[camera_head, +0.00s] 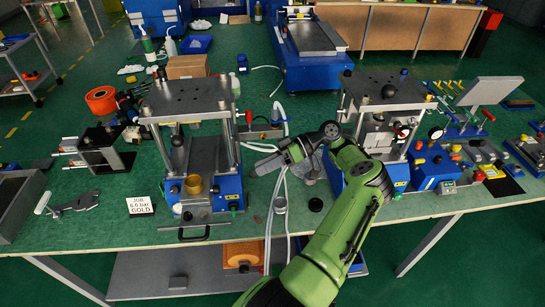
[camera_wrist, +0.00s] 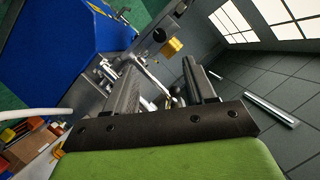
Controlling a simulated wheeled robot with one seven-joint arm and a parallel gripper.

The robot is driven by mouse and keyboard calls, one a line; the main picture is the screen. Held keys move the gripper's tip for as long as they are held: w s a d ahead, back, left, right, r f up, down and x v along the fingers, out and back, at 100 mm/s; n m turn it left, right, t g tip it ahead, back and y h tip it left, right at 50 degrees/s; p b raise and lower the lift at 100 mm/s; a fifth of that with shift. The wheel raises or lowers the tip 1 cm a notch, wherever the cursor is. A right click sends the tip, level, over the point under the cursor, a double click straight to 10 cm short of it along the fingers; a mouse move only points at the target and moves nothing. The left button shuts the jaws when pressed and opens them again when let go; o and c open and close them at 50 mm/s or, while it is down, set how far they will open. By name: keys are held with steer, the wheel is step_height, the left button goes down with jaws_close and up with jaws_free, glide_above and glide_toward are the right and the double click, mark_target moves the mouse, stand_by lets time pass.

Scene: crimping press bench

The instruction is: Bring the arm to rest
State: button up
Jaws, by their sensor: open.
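My gripper (camera_head: 268,165) is in the middle of the head view, above the bench between the two presses, pointing left. In the wrist view its two dark fingers (camera_wrist: 160,92) stand apart with nothing between them. My green arm comes up from the bottom of the head view and bends at the elbow in front of the right press (camera_head: 385,90). The left press (camera_head: 190,105) stands to the left of my fingertips. A gap shows between them in the picture, though the depth is hard to tell.
The green bench top (camera_head: 110,222) holds a white sign (camera_head: 139,206), an orange reel (camera_head: 101,99) and a brass cup (camera_head: 194,184) at the left press. Pale hoses (camera_head: 270,215) hang near my gripper. A control box (camera_head: 432,165) and tilted panel (camera_head: 488,91) stand at right.

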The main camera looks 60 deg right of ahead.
steer(key=v, duration=0.3)
